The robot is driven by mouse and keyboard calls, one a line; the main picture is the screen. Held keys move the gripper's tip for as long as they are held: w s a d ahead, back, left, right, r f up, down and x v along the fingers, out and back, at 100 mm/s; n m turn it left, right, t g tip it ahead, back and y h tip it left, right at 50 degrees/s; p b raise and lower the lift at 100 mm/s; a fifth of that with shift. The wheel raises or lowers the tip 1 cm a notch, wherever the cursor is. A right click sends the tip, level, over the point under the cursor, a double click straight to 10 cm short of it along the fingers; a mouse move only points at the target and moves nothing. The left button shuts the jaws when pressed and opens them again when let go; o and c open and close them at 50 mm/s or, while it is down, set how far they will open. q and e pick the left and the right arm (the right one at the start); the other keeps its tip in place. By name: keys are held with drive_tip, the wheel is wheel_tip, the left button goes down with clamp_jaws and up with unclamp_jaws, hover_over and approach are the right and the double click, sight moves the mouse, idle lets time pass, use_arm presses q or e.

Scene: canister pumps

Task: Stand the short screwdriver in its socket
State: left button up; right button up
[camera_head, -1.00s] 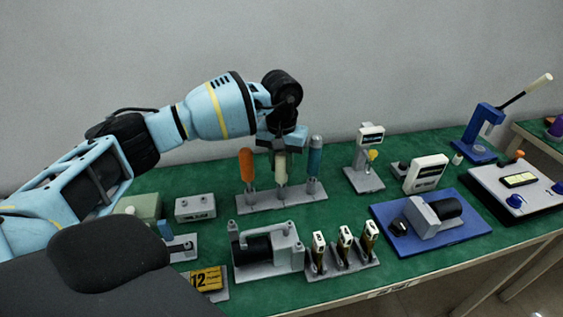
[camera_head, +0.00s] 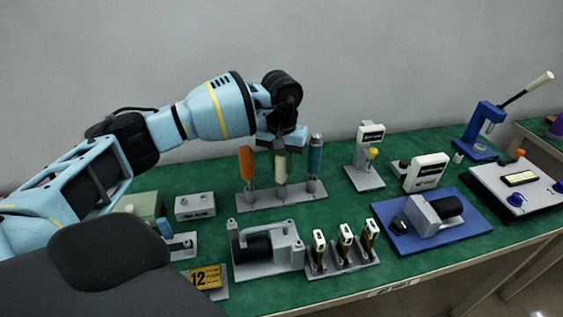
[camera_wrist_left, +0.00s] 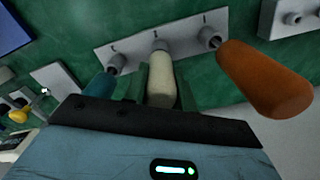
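The short screwdriver with the cream handle (camera_head: 281,169) stands upright at the middle socket of the grey three-socket rack (camera_head: 255,203). In the left wrist view its handle (camera_wrist_left: 161,80) lies between the fingers, its lower end at the middle socket. My left gripper (camera_head: 281,150) is above it, pointing down, with its fingers close on both sides of the handle and seemingly shut on it. The orange screwdriver (camera_head: 247,163) and the teal screwdriver (camera_head: 315,157) stand in the outer sockets. The cream screwdriver's tip is hidden. My right gripper is not in view.
A grey pump (camera_head: 270,252), a holder with several small canisters (camera_head: 345,255) and a yellow "12" sign (camera_head: 206,278) are in front of the rack. A blue board with a pump (camera_head: 440,233) and a gauge stand (camera_head: 368,155) are to the right. Green tabletop (camera_head: 340,208) shows between them.

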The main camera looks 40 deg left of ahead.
use_arm(q)
drive_tip(key=o, duration=0.5)
drive_tip(key=shift+r, duration=0.1)
wheel_tip(320, 180, up, 8)
drive_tip(key=shift+f, duration=0.15)
idle(0.9)
